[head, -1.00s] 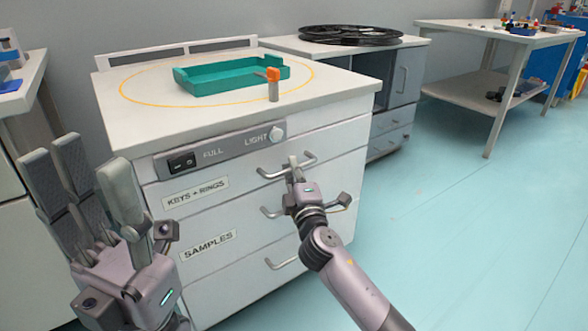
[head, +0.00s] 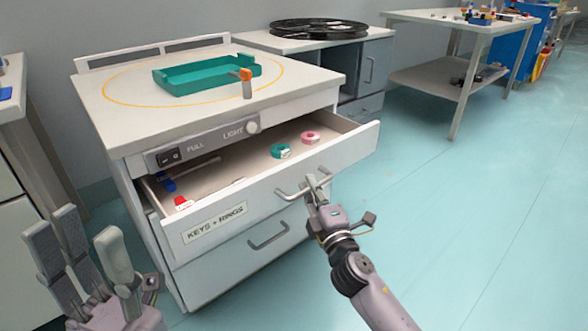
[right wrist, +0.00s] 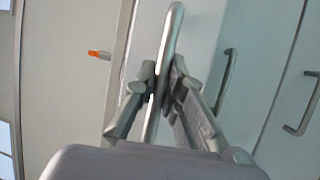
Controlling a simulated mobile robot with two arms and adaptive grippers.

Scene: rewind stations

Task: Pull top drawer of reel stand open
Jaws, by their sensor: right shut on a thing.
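Inside lie a teal ring (head: 281,151), a pink ring (head: 310,137) and small blue and red items at the left. My right gripper (head: 316,184) is shut on the top drawer's bar handle (head: 290,194); the handle also runs between the fingers in the right wrist view (right wrist: 163,75). My left gripper (head: 85,260) is open and empty, left of the stand's front.
A teal tray (head: 165,85) and an orange-topped post (head: 246,85) are on the stand's top. A lower drawer handle (head: 268,237) sticks out below. A cabinet with a black reel (head: 318,28) and a work table (head: 430,17) stand behind. The floor at right is clear.

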